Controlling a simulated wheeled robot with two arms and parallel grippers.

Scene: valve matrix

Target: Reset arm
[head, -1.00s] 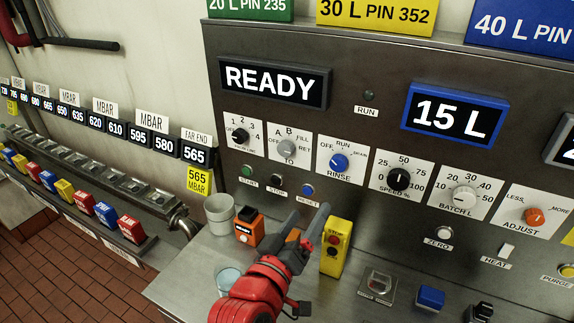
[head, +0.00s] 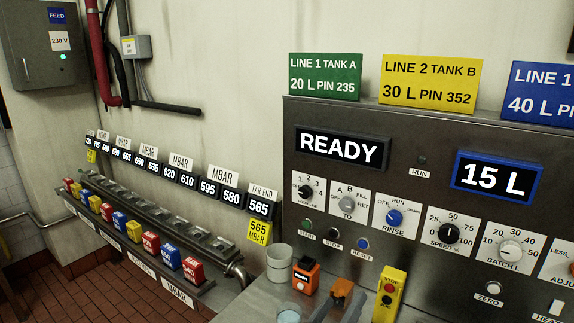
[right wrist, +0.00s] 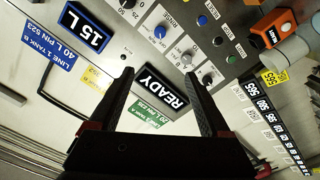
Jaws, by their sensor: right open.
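In the head view that display (head: 342,148) is upright on the panel. My left gripper is not in view.
A rack (head: 160,235) with several coloured blocks runs along the left wall. The air before the wall is clear.

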